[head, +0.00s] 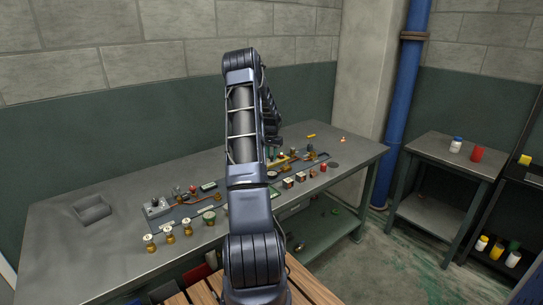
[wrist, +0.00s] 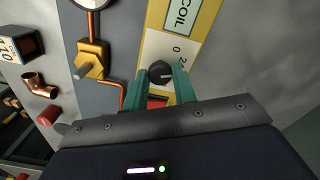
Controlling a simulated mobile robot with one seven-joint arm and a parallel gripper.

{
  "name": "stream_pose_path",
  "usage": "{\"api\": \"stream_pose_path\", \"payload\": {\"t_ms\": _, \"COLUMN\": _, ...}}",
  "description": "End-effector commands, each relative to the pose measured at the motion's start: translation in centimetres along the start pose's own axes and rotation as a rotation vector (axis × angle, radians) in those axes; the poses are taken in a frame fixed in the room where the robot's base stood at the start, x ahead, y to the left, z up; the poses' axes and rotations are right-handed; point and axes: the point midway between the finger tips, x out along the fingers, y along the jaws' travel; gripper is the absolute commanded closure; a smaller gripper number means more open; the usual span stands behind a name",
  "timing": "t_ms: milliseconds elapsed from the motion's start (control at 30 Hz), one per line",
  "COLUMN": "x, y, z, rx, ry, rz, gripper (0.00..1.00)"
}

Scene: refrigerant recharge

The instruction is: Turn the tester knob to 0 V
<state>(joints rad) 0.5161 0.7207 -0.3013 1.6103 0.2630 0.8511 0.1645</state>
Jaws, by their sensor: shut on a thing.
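The tester (wrist: 158,46) shows in the wrist view as a cream and yellow panel with printed figures, a "0" and a partly readable one starting with "2". Its round black knob (wrist: 160,73) sits between the teal fingertips of my gripper (wrist: 161,79), which is shut on it. A pale mark on the knob points roughly to the right in the picture. A red part (wrist: 157,102) of the tester shows between the fingers below the knob.
A "COIL" label (wrist: 181,14), copper pipe, a brass valve (wrist: 91,61) and a copper elbow (wrist: 38,85) lie close by in the wrist view. The workbench (head: 85,262) holds several brass fittings (head: 168,237) and an empty grey tray (head: 92,209). A side table (head: 440,152) stands right.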

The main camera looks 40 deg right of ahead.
Motion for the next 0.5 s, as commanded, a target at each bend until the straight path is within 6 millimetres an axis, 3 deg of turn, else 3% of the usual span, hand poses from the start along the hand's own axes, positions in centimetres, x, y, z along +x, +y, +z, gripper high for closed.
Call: {"api": "stream_pose_path", "payload": {"t_ms": 500, "x": -0.10, "y": -0.03, "z": -0.05, "rx": -0.269, "ry": 0.002, "rz": -0.003, "gripper": 0.96}}
